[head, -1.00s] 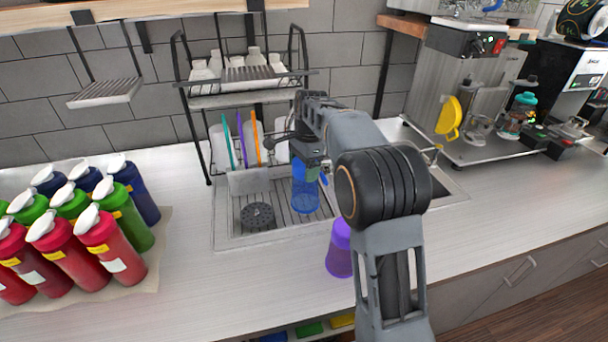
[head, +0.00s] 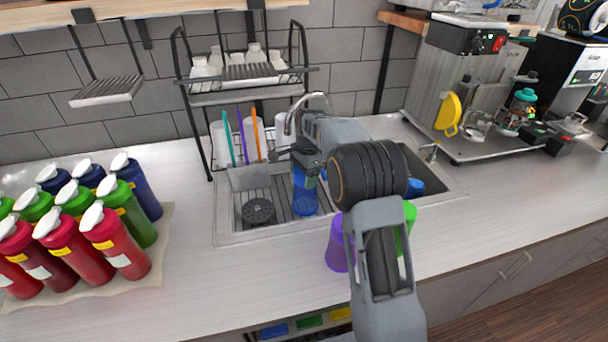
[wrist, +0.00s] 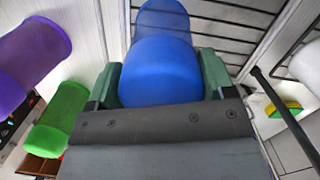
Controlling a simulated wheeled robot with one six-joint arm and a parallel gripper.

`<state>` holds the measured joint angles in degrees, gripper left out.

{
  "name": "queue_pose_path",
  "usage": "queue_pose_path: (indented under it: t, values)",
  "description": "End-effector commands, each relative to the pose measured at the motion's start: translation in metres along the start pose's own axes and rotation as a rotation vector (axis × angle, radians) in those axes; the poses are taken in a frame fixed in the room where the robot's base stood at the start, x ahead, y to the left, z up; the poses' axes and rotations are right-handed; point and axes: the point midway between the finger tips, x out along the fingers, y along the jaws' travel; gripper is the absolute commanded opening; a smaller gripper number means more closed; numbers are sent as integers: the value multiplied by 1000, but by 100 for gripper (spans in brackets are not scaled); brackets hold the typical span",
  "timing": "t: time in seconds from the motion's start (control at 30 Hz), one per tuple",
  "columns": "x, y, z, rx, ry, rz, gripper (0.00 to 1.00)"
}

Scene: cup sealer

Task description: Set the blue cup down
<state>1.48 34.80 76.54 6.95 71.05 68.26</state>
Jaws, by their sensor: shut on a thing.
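My gripper (head: 306,166) is shut on the blue cup (head: 304,196) and holds it over the ribbed drainboard at the left of the sink. The cup looks about upright. Its lower end is close to the drainboard, but I cannot tell whether it touches. In the wrist view the blue cup (wrist: 160,70) sits between the two green fingers of my gripper (wrist: 160,85), with its paler see-through end pointing away from me.
A metal sink (head: 232,239) has a round drain (head: 258,211) left of the cup. A rack (head: 250,97) stands behind. A purple cup (head: 337,247) and a green cup (head: 408,226) stand in front. A blue item (head: 415,187) shows in the right basin. Several bottles (head: 115,245) stand left.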

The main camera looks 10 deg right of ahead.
Motion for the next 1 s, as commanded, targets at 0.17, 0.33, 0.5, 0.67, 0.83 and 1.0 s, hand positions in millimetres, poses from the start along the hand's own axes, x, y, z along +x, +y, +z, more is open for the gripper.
queue_pose_path:
  t: [0.17,0.33,0.5,0.67,0.83,1.0]
  values:
    - [3,0,0,0,0,0,49]
    - [3,0,0,0,0,0,90]
    - [3,0,0,0,0,0,100]
    - [2,0,0,0,0,0,100]
    - [-10,-1,0,0,1,-3,100]
    - [-42,-1,-1,1,2,-6,100]
